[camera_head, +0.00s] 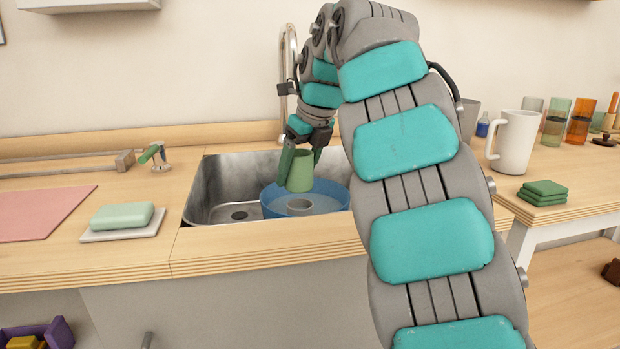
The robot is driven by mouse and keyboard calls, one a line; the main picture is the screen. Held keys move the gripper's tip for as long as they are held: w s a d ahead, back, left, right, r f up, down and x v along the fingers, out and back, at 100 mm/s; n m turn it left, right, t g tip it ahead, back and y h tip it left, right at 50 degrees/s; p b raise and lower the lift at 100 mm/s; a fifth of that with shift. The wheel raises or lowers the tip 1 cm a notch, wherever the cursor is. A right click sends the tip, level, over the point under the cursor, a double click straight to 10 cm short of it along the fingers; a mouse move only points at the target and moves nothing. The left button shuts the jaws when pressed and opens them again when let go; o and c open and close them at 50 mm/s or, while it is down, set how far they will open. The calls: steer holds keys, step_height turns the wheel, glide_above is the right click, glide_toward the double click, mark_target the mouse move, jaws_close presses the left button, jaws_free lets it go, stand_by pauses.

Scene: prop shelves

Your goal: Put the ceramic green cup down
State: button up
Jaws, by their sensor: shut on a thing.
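The ceramic green cup (299,172) is held upright above the blue basin in the metal sink. My gripper (301,160) points down and is shut on the cup, with one finger along its left side and the other near its right. My arm hides the right side of the sink and part of the basin.
The sink (205,192) has bare floor left of the basin. On the left counter are a pink mat (45,212) and a green sponge (122,216) on a white dish. The tap (288,80) stands behind. A white mug (514,142) and green cloths (543,191) are on the right table.

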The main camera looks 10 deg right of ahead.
mark_target(310, 184)
steer(key=shift+w+d+f, duration=1.65)
steer(key=shift+w+f, duration=0.1)
steer(key=shift+f, duration=0.2)
steer(key=shift+f, duration=0.65)
steer(key=o, duration=1.4)
